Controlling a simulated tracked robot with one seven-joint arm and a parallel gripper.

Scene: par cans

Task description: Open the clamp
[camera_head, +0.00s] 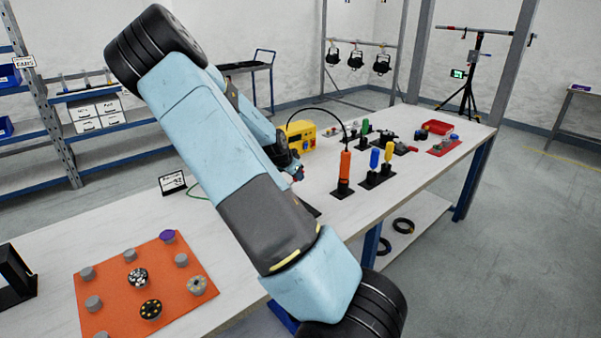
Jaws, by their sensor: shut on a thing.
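My gripper (296,172) is seen small, just past the right edge of my big light-blue arm, low over the long white bench. It is shut on a small dark thing that looks to be part of the clamp. My arm hides most of both, so the clamp's shape and how far it is open cannot be told. A dark flat piece (308,207) shows on the bench just below my gripper, partly behind the arm.
A yellow box (301,136) stands behind my gripper. An orange cylinder (345,166) and blue and yellow ones stand to the right. An orange mat (115,290) with several round pieces lies front left. A red tray (437,127) is at the far end.

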